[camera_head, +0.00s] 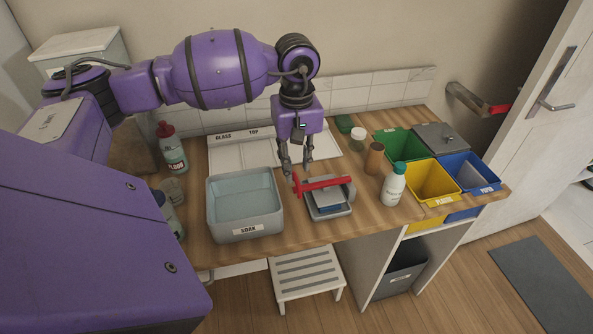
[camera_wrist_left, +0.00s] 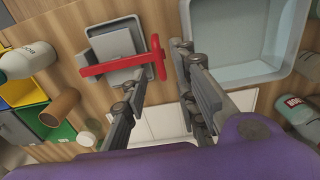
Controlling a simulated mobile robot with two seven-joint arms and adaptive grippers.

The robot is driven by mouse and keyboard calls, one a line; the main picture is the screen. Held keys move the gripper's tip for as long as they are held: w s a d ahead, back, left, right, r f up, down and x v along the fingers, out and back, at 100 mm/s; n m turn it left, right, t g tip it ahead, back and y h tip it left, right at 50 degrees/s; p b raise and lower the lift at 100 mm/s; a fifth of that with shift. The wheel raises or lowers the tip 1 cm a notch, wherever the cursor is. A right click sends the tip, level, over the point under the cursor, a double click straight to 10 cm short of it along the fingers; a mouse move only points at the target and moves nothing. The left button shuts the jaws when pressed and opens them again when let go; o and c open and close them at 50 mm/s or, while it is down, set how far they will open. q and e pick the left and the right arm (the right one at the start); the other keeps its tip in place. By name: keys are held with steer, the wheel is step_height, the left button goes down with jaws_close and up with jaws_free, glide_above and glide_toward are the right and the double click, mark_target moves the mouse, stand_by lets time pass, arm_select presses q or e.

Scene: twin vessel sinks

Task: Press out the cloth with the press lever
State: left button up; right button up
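The press (camera_head: 329,213) is a grey tray-like unit on the wooden counter, right of the soak basin. Its red press lever (camera_head: 325,184) lies roughly level across it, with a crossbar handle at its left end. The lever also shows in the left wrist view (camera_wrist_left: 112,66). A small blue patch, perhaps the cloth (camera_head: 332,208), shows under the press plate; most of it is hidden. My left gripper (camera_head: 297,170) is open and empty, pointing down by the lever's handle end. In the left wrist view its fingers (camera_wrist_left: 164,62) are apart near the crossbar; contact is unclear. My right gripper is out of view.
The grey basin (camera_head: 244,229) labelled SOAK holds water left of the press. A white bottle (camera_head: 393,186) and a brown jar (camera_head: 374,158) stand to the right, before green, yellow and blue bins (camera_head: 432,196). A FLOOR bottle (camera_head: 172,152) stands at left. A slatted stool (camera_head: 306,273) is below.

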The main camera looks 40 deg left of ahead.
mark_target(296, 178)
arm_select(q)
steer(key=shift+f, duration=1.8)
steer(key=shift+c, duration=0.3)
jaws_close()
